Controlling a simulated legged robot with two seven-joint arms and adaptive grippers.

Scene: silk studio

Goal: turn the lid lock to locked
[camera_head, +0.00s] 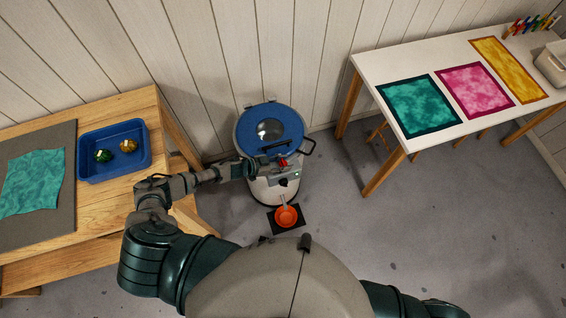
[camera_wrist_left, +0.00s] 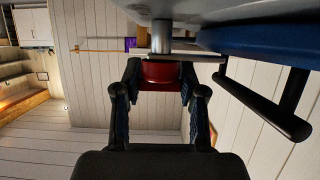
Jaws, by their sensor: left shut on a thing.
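A round steamer-like pot with a blue lid (camera_head: 292,120) stands on the floor in the middle of the head view. The lid has a clear round window and a dark bar handle. A small red lid lock (camera_head: 283,162) sits at its front edge. My left gripper (camera_head: 272,166) reaches it from the left. In the left wrist view, my left gripper (camera_wrist_left: 160,78) has its two fingers on either side of the red lock (camera_wrist_left: 162,73), shut on it. The lock's exact turn is hard to tell. My right gripper is out of view.
A wooden table at left bears a blue tray (camera_head: 114,176) with green and gold balls. A white table (camera_head: 368,66) at right holds dyed cloths. Grey floor is free between pot and white table.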

